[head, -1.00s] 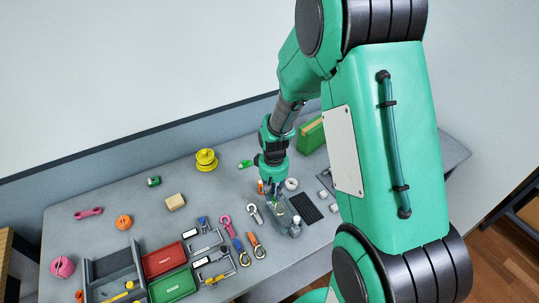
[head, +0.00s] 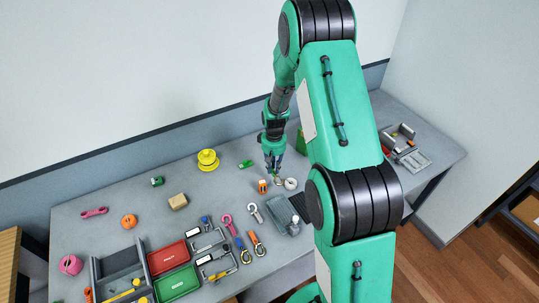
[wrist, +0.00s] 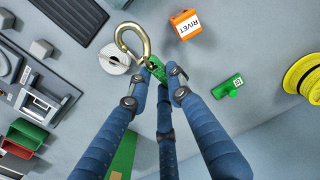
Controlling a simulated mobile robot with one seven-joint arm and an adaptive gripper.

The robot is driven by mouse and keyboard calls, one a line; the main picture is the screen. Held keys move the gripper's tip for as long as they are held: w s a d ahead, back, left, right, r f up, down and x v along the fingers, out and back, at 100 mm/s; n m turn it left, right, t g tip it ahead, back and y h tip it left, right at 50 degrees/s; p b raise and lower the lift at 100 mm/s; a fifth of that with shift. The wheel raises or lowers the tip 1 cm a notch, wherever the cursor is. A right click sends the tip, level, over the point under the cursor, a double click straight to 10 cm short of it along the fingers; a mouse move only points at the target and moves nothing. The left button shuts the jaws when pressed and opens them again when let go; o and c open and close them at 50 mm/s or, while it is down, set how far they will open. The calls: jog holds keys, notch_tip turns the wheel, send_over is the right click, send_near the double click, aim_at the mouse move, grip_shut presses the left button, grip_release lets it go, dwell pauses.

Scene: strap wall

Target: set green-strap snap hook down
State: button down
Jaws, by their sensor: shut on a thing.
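The green-strap snap hook shows in the wrist view as a pale brass-coloured hook (wrist: 131,42) on a short green strap (wrist: 156,70). My gripper (wrist: 160,75), with blue fingers, is shut on the green strap, and the hook sticks out past the fingertips. In the wrist view the hook overlaps the edge of a white roll (wrist: 112,62). In the head view my gripper (head: 274,172) points down near the back of the table, just left of the roll (head: 291,184). I cannot tell whether the hook touches the table.
An orange RIVET box (head: 262,187) stands close by. A small green tagged piece (wrist: 229,87) and a yellow spool (head: 207,161) lie further left in the head view. A grey fixture (head: 284,217) and several other hooks are nearer the front. Bare table (head: 225,185) lies between.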

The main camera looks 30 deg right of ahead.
jog(key=shift+w+d+f+p, duration=0.3)
jog(key=shift+w+d+f, duration=0.3)
jog(key=shift+w, duration=0.25)
jog(key=shift+w+d+f+p, duration=0.25)
jog(key=shift+w+d+f, duration=0.1)
jog(key=shift+w+d, duration=0.4)
jog(key=shift+w, duration=0.1)
jog(key=w+d, duration=0.1)
jog(key=w, duration=0.4)
jog(key=w+d+f, duration=0.1)
jog(key=w+d, duration=0.1)
jog(key=w, duration=0.3)
jog(key=w+d+p, duration=0.1)
jog(key=w, duration=0.4)
jog(key=shift+w+d+f, duration=0.1)
jog(key=shift+d+f, duration=0.15)
jog(key=shift+d, duration=0.05)
jog(key=shift+f, duration=0.1)
jog(key=shift+f, duration=1.65)
jog(key=shift+f, duration=0.2)
